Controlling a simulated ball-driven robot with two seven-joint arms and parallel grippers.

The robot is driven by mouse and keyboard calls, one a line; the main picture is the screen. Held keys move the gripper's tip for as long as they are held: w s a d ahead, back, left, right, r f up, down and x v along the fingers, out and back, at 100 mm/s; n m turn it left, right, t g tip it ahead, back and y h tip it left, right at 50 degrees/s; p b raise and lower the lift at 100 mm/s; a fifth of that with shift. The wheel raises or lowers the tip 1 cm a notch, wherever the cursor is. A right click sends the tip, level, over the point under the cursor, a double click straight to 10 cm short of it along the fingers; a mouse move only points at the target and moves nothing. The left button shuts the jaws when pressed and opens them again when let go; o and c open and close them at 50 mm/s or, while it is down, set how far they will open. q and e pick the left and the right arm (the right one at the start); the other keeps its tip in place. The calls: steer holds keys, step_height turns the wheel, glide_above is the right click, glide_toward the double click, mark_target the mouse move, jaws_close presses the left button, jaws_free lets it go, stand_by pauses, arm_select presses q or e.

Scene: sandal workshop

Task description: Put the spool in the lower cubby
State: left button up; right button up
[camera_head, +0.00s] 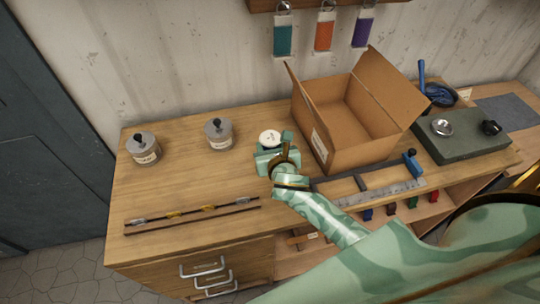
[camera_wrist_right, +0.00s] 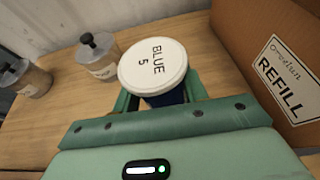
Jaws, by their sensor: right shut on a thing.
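The spool (camera_head: 270,138) has a round white top and shows in the middle of the bench in the head view. In the right wrist view the spool (camera_wrist_right: 153,66) reads "BLUE 5" and has a dark blue body. My right gripper (camera_head: 272,151) is shut on it, with one finger on each side. I cannot tell whether the spool touches the bench top. Open cubbies (camera_head: 345,252) show under the right part of the bench, partly hidden by my arm. My left gripper is not in view.
An open cardboard box (camera_head: 340,152) stands just right of the spool. Two grey weighted jars (camera_head: 218,134) stand to the left. A slatted strip (camera_head: 192,215) lies front left, and a long ruler-like tool (camera_head: 380,193) lies front right. Small coloured items (camera_head: 412,203) sit below the bench edge.

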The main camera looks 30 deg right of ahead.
steer(key=shift+w+d+f, duration=0.1)
steer(key=shift+w+f, duration=0.1)
steer(key=shift+f, duration=0.05)
steer(key=f, duration=0.1)
steer(key=f+b, duration=0.2)
steer(key=f, duration=0.1)
steer(key=shift+w+d, duration=0.15)
steer(key=shift+w, duration=0.15)
steer(key=shift+r, duration=0.15)
steer(key=o, duration=1)
steer(key=shift+s, duration=0.15)
steer(key=p+v, duration=0.2)
steer(key=v, duration=0.9)
steer(key=shift+s+r, duration=0.15)
steer(key=shift+s, duration=0.25)
